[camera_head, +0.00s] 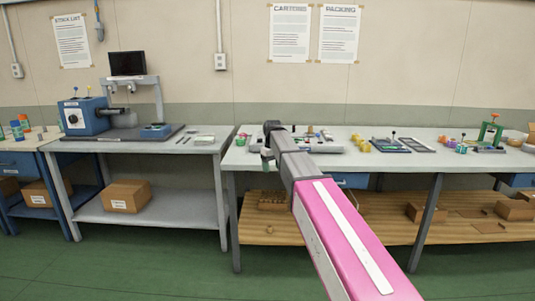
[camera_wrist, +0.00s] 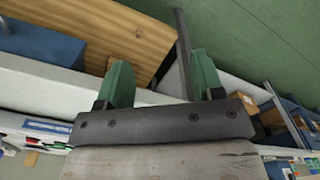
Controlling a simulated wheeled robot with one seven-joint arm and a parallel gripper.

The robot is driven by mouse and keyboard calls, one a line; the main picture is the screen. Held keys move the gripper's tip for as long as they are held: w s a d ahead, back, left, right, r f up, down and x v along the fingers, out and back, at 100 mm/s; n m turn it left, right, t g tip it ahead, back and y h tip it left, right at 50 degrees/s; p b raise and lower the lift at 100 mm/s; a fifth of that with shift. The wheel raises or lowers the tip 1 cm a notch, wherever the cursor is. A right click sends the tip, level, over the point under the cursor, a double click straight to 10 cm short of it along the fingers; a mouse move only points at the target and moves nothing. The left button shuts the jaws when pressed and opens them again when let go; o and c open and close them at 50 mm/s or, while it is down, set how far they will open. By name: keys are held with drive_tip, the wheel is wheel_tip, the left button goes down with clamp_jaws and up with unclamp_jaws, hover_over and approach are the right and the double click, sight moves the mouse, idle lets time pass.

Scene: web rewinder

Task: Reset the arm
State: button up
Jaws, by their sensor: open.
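My gripper shows in the wrist view (camera_wrist: 160,82), with its two green fingers spread well apart and nothing between them. In the head view my pink and grey arm reaches forward from the bottom right. My gripper (camera_head: 266,152) is at its far end, small and partly hidden by the wrist, by the left part of the right workbench (camera_head: 350,160). I cannot tell its exact height over the bench edge.
The right bench carries yellow pieces (camera_head: 363,146), a dark tray (camera_head: 388,146) and a green press (camera_head: 490,133). The left bench (camera_head: 205,145) holds a blue machine (camera_head: 84,116) and a monitor (camera_head: 127,64). Cardboard boxes (camera_head: 126,195) sit on lower shelves. Green floor (camera_head: 130,265) in front is clear.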

drive_tip(key=s+d+f+m, duration=0.2)
drive_tip(key=s+d+f, duration=0.3)
drive_tip(key=s+f, duration=0.4)
drive_tip(key=s+d+f+m, duration=0.2)
drive_tip(key=s+d+f, duration=0.4)
drive_tip(key=s+f, duration=0.3)
drive_tip(key=s+d+f+m, duration=0.2)
drive_tip(key=s+d+f, duration=0.4)
drive_tip(key=s+f, duration=0.4)
drive_tip(key=shift+s+m, duration=0.4)
drive_tip(key=shift+s, duration=0.15)
